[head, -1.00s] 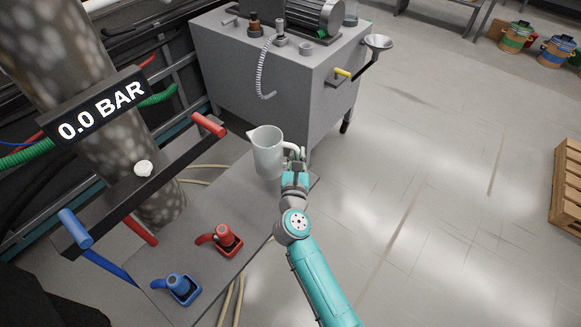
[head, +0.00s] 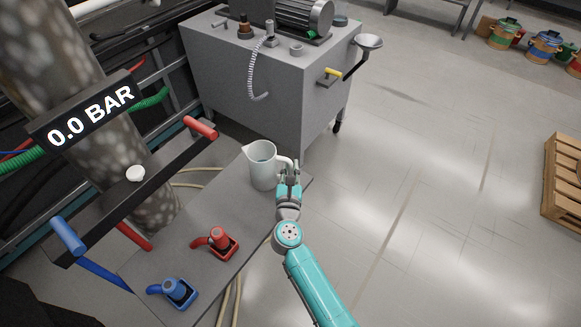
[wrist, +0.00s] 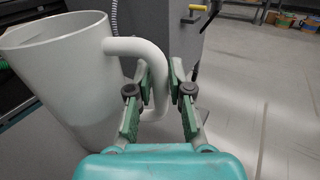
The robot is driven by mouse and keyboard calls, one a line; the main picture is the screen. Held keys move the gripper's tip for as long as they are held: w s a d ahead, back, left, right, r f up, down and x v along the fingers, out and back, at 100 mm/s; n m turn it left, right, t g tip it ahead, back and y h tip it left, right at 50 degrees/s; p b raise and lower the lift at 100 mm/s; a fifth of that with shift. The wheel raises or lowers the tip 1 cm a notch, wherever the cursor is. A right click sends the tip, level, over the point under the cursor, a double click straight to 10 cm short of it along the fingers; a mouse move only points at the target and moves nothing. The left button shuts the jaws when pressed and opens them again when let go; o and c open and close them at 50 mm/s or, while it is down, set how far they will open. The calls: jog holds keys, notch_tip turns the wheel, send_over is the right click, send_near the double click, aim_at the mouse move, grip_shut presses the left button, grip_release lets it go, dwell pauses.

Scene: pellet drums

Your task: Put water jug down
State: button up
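The water jug (head: 263,171) is pale grey-white and stands upright at the far end of the grey bench plate (head: 206,213). My gripper (head: 290,174) is at the handle on the jug's right side. In the wrist view the fingers of my gripper (wrist: 161,92) stand apart on either side of the handle, with a gap at the right finger.
A red valve (head: 221,243) and a blue valve (head: 177,291) sit on the plate nearer me. A pressure display (head: 92,115) reads 0.0 BAR. Open floor lies to the right, before a wooden pallet (head: 563,185).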

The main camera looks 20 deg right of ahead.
jog(key=shift+o, duration=0.9)
jog(key=shift+r, duration=0.2)
jog(key=v, duration=1.2)
